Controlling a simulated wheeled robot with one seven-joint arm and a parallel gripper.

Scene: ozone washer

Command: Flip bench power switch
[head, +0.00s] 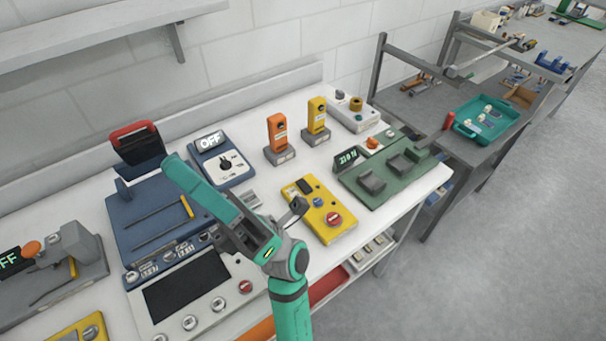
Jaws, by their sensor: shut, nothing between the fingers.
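I cannot tell for certain which control is the bench power switch. A yellow control box (342,234) lies on the white bench, with a dark inset, a blue button (318,202) and a red round knob (333,219). A blue unit (237,176) with an "OFF" display and a black rotary knob (226,163) stands behind my arm. My gripper (299,204) appears as a small dark shape, shut and empty, over the left side of the yellow box. Contact with the box cannot be told. My teal arm hides part of the bench.
Orange (277,132) and yellow (317,115) upright units stand behind the yellow box. A green fixture (385,180) is to its right. A large blue machine (150,215) and a grey panel (190,290) fill the left. Another bench holds a teal tray (465,127).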

